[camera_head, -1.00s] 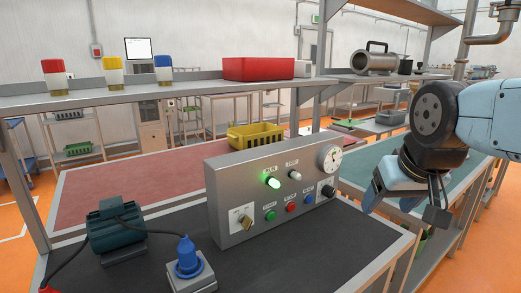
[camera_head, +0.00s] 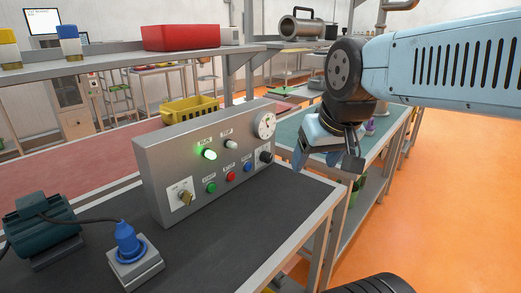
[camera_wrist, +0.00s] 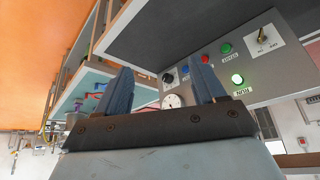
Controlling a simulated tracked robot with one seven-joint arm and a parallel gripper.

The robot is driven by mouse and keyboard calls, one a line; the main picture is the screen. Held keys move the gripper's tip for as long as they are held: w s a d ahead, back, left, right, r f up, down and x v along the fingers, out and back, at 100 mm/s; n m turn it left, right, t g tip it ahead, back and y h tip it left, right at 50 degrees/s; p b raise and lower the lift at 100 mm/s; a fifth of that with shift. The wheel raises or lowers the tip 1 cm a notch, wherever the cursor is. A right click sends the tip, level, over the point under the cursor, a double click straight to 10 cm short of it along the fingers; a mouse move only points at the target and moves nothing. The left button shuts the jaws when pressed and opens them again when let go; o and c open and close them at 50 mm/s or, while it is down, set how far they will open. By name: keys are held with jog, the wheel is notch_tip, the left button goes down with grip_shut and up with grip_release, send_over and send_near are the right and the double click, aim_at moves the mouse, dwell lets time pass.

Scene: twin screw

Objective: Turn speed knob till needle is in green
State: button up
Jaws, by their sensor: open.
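The grey control box (camera_head: 185,165) stands on the dark bench top. A black knob (camera_head: 266,157), likely the speed knob, is at the right end of its front, below a round white gauge (camera_head: 264,125). The gauge's needle and any green zone are too small to read. My gripper (camera_head: 316,160) is open and empty, right of the knob and apart from it. In the wrist view, which is upside down, the knob (camera_wrist: 167,77) and the partly hidden gauge (camera_wrist: 173,101) show between my spread blue fingers (camera_wrist: 162,80).
A lit green lamp (camera_head: 209,154), coloured buttons and a key switch (camera_head: 181,194) share the box's front. A green motor (camera_head: 38,224) and a blue plug in a socket (camera_head: 128,245) are on the bench at left. A shelf (camera_head: 120,60) runs behind; open floor (camera_head: 450,210) lies right.

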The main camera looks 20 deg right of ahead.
jog(key=w+a+f+m+g+y, duration=0.4)
jog(key=a+f+m+g+y, duration=0.1)
jog(key=f+y, duration=0.15)
jog(key=m+t+y, duration=0.4)
jog(key=m+t, duration=1)
jog(key=m, duration=0.7)
send_near(270, 159)
jog(key=x, duration=0.9)
jog(key=shift+w+a+r, duration=0.15)
jog(key=shift+a, duration=0.15)
jog(key=c, duration=1.1)
jog(key=shift+o, duration=0.2)
jog(key=shift+t+h, duration=0.25)
jog(key=shift+t, duration=0.05)
